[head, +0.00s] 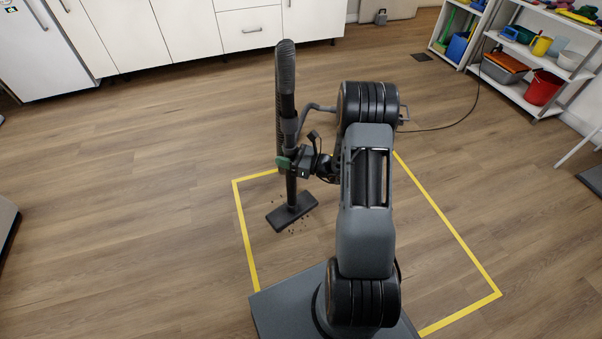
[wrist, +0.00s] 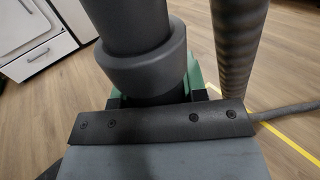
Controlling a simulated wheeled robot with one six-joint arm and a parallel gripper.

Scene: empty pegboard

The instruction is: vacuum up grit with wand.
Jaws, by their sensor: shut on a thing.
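My gripper (head: 293,163) is shut around the dark vacuum wand (head: 291,189), below its thicker handle section. The wand stands nearly upright, and its flat floor head (head: 291,212) is at the floor inside the yellow taped area. Dark grit (head: 305,220) lies scattered on the wood around the floor head; any grit under it is hidden. In the wrist view, the wand (wrist: 135,40) with its thick collar rises between the green-edged jaws (wrist: 195,80). A ribbed hose (wrist: 238,45) hangs to its right.
Yellow tape (head: 445,219) outlines a patch of floor around my base. A thin cable (head: 460,122) runs across the floor to the right. White cabinets (head: 195,30) stand at the back, and shelves with a red bucket (head: 543,88) at the right.

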